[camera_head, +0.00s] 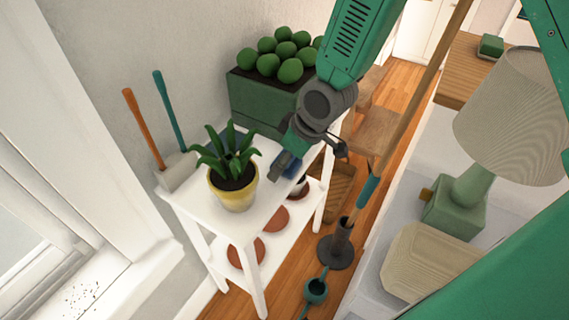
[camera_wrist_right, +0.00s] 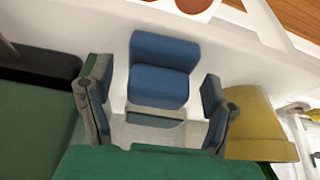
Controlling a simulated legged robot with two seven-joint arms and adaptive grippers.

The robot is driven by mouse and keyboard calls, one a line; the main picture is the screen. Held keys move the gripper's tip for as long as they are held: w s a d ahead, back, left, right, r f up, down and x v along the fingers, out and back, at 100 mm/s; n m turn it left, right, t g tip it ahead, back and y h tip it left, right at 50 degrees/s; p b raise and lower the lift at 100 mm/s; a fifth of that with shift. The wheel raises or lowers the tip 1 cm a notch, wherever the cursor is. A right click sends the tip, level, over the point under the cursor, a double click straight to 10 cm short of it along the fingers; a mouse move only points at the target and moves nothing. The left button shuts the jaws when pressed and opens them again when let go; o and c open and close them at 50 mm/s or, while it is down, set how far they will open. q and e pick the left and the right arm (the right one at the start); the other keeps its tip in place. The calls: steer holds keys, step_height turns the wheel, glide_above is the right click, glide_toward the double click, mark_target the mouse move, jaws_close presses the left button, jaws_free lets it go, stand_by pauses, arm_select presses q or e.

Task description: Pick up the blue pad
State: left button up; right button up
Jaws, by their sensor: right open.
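The blue pad (camera_wrist_right: 160,72) lies on the white shelf top (camera_wrist_right: 215,60). In the right wrist view it is a blue block with a crease across it and a pale grey-beige near edge. My right gripper (camera_wrist_right: 154,100) is open, with one finger on each side of the pad and visible gaps between. I cannot tell how far the fingertips are above the shelf. My left gripper is not in view.
A yellow pot (camera_head: 232,192) with a spiky plant stands close to the gripper. A dark green planter (camera_head: 262,108) with round green plants stands behind. Orange-handled (camera_head: 143,127) and teal-handled (camera_head: 172,112) tools stand at the left. A lamp (camera_head: 513,115) is at right.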

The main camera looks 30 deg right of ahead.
steer(key=shift+d, duration=0.1)
steer(key=shift+d, duration=0.1)
steer(key=c, duration=1)
steer(key=shift+c, duration=0.2)
steer(key=shift+r, duration=0.5)
step_height(320, 180, up, 17)
steer(key=p, duration=0.4)
steer(key=shift+p, duration=0.4)
steer(key=shift+o, duration=0.2)
